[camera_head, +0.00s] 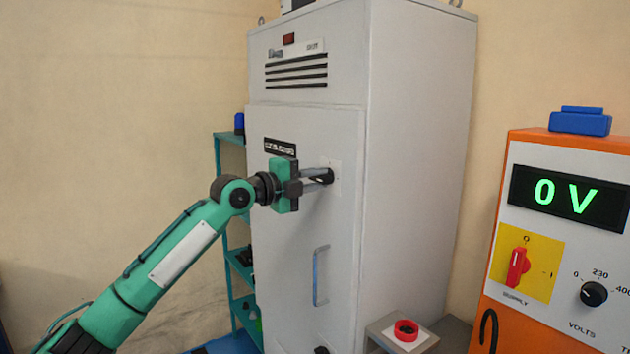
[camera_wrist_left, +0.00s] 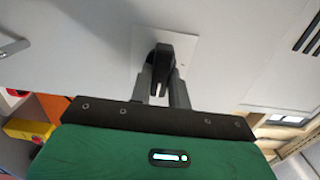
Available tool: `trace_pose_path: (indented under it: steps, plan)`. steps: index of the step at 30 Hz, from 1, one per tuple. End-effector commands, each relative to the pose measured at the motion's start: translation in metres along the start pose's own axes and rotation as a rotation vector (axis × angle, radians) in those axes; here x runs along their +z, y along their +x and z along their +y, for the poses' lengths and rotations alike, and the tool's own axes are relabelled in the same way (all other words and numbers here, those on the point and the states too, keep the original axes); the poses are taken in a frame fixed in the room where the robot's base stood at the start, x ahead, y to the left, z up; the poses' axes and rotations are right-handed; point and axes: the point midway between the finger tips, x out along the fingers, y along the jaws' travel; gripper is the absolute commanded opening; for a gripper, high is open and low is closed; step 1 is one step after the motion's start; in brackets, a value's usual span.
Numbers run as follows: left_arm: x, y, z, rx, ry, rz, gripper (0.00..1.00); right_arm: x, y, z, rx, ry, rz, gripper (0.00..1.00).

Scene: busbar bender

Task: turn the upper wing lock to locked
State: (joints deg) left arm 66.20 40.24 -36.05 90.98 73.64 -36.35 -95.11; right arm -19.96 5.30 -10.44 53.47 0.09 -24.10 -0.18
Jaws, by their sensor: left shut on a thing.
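The upper wing lock (camera_wrist_left: 159,58) is a black knob on a pale square plate (camera_head: 333,176) on the grey cabinet's door. My left gripper (camera_head: 326,177) reaches it from the left, its two fingers at the knob. In the left wrist view, my left gripper (camera_wrist_left: 161,85) has one finger on each side of the knob and is shut on it. The fingers hide part of the knob, and I cannot read its exact turn. A second dark lock (camera_head: 321,350) shows low on the door at the picture's bottom edge. My right gripper is not in view.
A vertical door handle (camera_head: 320,276) sits below the upper lock on the cabinet (camera_head: 415,150). A teal shelf (camera_head: 236,262) stands behind at the left. An orange tester (camera_head: 520,240) reading 0 V stands at the right. A red ring-shaped item (camera_head: 406,329) lies on a low stand.

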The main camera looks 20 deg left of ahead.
Motion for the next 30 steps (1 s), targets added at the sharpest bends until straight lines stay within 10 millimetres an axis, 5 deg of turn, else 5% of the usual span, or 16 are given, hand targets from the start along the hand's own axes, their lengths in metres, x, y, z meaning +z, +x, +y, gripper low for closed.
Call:
trace_pose_path:
  steps: [5,6,9,20,30]
  plan:
    - [0.000,0.000,0.002,0.004,0.004,0.000,0.00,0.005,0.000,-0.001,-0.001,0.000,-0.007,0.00]
    - [0.000,0.000,0.002,0.004,0.004,0.000,0.24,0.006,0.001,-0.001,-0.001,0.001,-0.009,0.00]
    - [0.000,0.000,0.001,0.003,0.003,0.000,0.40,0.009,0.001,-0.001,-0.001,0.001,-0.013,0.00]
    - [0.000,-0.005,0.001,0.001,0.002,-0.001,0.40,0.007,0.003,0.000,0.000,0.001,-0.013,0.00]
    - [0.001,-0.068,0.004,0.002,0.004,-0.003,0.40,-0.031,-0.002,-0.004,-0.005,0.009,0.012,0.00]
